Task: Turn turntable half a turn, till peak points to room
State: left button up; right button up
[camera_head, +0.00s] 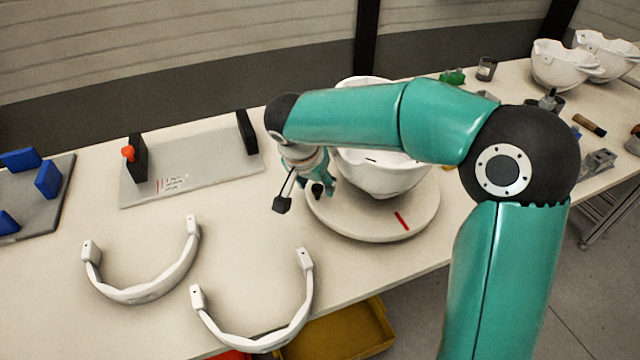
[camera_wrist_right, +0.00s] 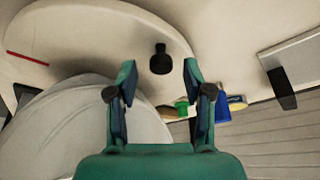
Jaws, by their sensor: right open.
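The round white turntable (camera_head: 352,227) lies on the bench with a red line (camera_head: 402,221) near its front right rim. A white helmet shell (camera_head: 385,182) sits on it, partly hidden behind my right arm; I cannot tell which way its peak points. The shell also shows in the wrist view (camera_wrist_right: 75,135). A black knob (camera_wrist_right: 160,62) stands near the turntable's rim, seen between and beyond the fingertips of my right gripper (camera_wrist_right: 158,75). In the head view my right gripper (camera_head: 302,193) is open at the turntable's left edge. My left gripper is out of view.
Two white curved bands (camera_head: 140,292) (camera_head: 258,340) lie on the bench at front left. A grey plate (camera_head: 190,170) with black posts lies behind them. White shells (camera_head: 560,68) stand at the back right. A yellow bin (camera_head: 345,335) is below the bench's front edge.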

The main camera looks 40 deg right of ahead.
jog(key=shift+w+d+f, duration=0.1)
jog(key=shift+d+f, duration=0.1)
jog(key=shift+f, duration=0.35)
